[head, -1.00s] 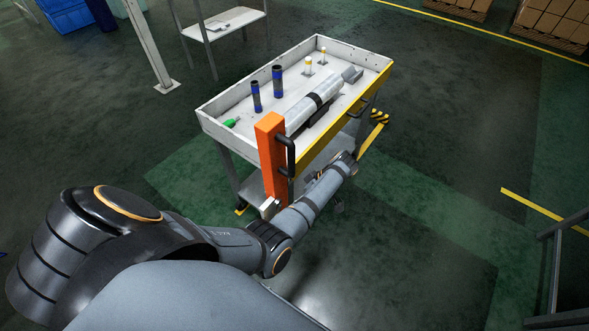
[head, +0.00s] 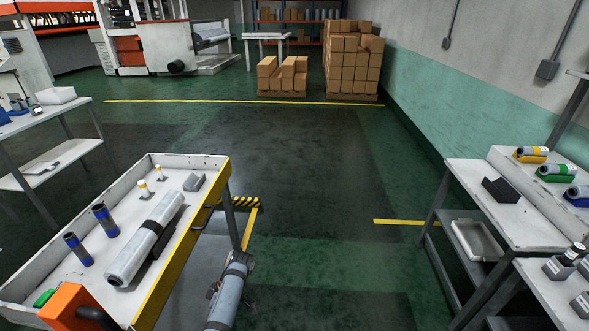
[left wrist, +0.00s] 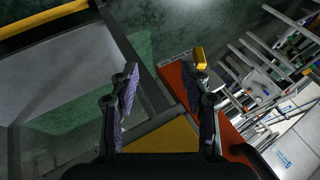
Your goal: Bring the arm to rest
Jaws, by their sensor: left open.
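My left arm (head: 231,292) shows at the bottom of the head view, beside the yellow-edged side of the white cart (head: 212,163). Its gripper cannot be made out clearly there. In the left wrist view my left gripper (left wrist: 161,70) is open, its two dark fingers apart with nothing between them. Behind the right finger is an orange-red part (left wrist: 178,82) with a small yellow block (left wrist: 200,58) at its end. My right gripper is in neither view.
The cart carries a large white roll (head: 145,240), two dark blue cylinders, small yellow-topped pegs and a grey block (head: 194,182). An orange post (head: 70,305) stands at its near end. A white workbench (head: 515,225) with rolls stands right.

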